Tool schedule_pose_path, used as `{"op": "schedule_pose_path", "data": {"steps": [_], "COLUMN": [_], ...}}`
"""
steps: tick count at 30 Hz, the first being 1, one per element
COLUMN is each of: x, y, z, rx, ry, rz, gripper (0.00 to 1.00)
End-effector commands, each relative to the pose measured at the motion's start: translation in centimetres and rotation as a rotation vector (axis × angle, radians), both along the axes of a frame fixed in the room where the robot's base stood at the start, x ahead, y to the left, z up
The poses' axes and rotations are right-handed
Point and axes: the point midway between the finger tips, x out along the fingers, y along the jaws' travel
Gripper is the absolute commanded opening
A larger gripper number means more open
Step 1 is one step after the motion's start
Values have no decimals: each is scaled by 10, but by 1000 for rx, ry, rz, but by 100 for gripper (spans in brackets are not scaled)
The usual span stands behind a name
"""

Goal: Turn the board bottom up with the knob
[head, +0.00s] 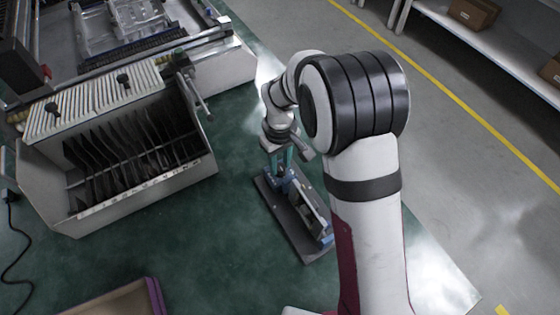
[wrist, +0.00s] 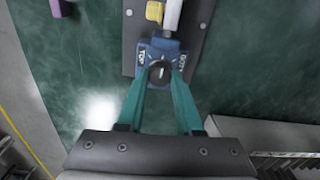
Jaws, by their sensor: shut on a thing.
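A blue block (wrist: 147,50) with a round black knob (wrist: 158,71) shows in the wrist view. White lettering lies on both sides of the knob. My gripper (wrist: 163,72) has its two teal fingers on either side of the knob, shut on it. In the head view my gripper (head: 281,166) reaches down to the blue block at the far end of a dark base plate (head: 298,242). A pale, narrow piece (head: 312,205), possibly the board, lies along the plate. The wrist view shows only part of a light piece beyond the block, beside a yellow part (wrist: 155,12).
A white box with several dark upright boards (head: 140,150) in slots stands to the left. A machine with rails (head: 130,35) is behind it. A purple-edged container (head: 155,295) is at the bottom. Green table surface is clear between box and base plate.

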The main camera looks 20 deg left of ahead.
Motion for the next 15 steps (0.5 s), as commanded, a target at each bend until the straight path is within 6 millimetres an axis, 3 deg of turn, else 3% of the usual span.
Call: {"op": "schedule_pose_path", "data": {"steps": [15], "x": [1], "y": [0], "z": [1], "rx": [1], "ry": [-1], "rz": [-463], "gripper": [0]}}
